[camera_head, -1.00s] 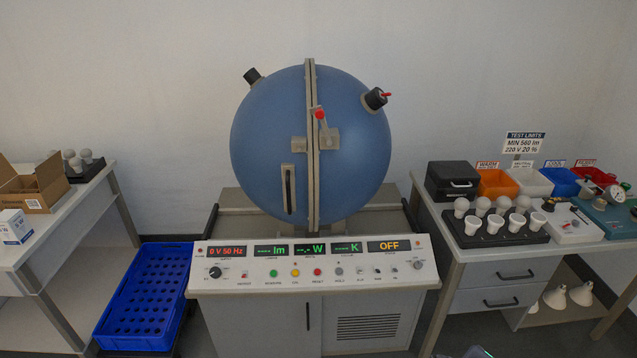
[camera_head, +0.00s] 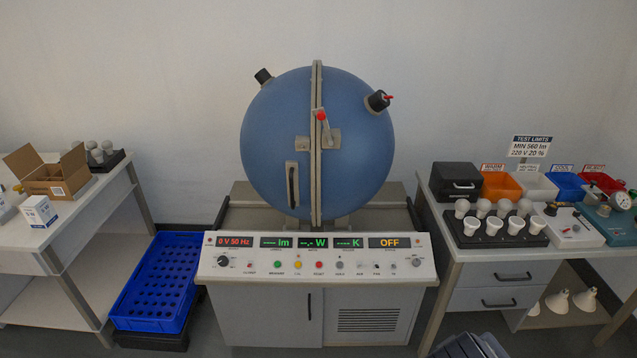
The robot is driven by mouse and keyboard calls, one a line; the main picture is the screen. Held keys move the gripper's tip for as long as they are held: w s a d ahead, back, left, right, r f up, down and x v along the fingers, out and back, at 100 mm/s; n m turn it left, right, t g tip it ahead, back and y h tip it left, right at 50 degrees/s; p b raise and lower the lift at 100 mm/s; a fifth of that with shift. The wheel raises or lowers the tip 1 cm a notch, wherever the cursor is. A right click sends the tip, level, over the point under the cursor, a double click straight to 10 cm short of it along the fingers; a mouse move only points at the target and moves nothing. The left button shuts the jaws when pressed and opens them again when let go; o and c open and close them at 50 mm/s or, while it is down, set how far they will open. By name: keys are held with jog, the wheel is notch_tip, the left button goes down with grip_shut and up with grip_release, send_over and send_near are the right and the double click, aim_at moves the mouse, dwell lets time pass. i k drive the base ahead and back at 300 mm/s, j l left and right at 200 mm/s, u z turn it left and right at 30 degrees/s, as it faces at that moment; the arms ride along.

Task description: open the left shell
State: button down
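The big blue sphere stands on the bench behind the control panel, split by an upright grey flange (camera_head: 316,150). Its left shell (camera_head: 270,130) carries a vertical handle (camera_head: 292,185) low near the seam and a dark port at the upper left. The right shell (camera_head: 358,160) has a dark port with a red lever at the upper right. The two shells meet at the flange and look closed. A latch with a red knob (camera_head: 321,116) sits across the seam, its lever upright. My gripper is not in view.
The control panel (camera_head: 318,257) juts out in front of the sphere. The right table holds bulbs (camera_head: 490,222), bins and a black case (camera_head: 455,182).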

aim_at(277, 135)
jog(key=i+j, duration=0.2)
jog(key=j, duration=0.2)
jog(key=i+j, duration=0.25)
jog(key=j, duration=0.15)
jog(key=i+j, duration=0.2)
jog(key=j, duration=0.2)
